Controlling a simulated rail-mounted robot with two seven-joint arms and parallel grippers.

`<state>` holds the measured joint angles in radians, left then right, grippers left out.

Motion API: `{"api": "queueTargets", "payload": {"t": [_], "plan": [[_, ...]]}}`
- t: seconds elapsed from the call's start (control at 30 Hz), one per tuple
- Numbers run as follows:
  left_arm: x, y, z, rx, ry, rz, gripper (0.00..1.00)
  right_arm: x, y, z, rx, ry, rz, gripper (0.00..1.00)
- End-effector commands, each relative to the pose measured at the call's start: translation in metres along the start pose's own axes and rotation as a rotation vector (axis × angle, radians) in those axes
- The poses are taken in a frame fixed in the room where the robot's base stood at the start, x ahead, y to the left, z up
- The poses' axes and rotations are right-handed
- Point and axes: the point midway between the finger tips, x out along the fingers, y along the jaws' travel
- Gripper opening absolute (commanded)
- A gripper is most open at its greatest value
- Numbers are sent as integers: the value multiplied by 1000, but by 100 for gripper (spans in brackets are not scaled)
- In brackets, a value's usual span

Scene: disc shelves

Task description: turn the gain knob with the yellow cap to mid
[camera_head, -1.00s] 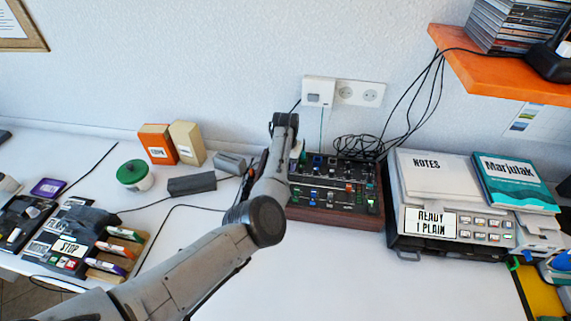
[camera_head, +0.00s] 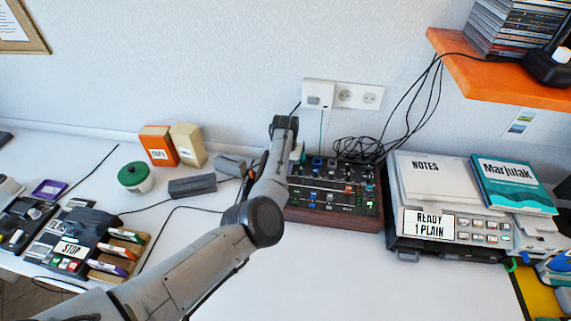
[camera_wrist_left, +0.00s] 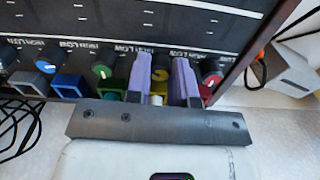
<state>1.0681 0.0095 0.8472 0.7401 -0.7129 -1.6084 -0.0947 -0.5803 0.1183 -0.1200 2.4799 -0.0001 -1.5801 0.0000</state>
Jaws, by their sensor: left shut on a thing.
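The mixer panel (camera_head: 333,218) stands on the table against the wall, dark with a wooden front edge and rows of coloured knobs. In the left wrist view, the yellow-capped knob (camera_wrist_left: 160,76) sits in a row along the panel edge, with scale lettering beside it. My left gripper (camera_wrist_left: 162,78) has its two lavender fingers on either side of this knob and is shut on it. The fingers partly cover the knob, so its pointer setting cannot be read. In the head view my left arm hides the fingers and the panel's left part. My right gripper is not in view.
A green-capped knob (camera_wrist_left: 102,71) and a red-capped knob (camera_wrist_left: 211,79) flank the fingers closely. A printer-like unit (camera_head: 455,230) stands right of the mixer. Cables (camera_head: 357,147) lie behind it. The table front is clear.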

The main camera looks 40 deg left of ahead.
Motion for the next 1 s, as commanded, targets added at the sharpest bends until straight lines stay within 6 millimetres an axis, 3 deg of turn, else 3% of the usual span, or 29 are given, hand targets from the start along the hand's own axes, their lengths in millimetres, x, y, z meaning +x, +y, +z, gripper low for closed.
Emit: {"api": "queueTargets", "payload": {"t": [0.4,1.0], "plan": [[-2,-1,1,-357,-3,-3,0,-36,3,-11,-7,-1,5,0],[0,0,0,-927,-1,-2,0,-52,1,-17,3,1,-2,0]]}}
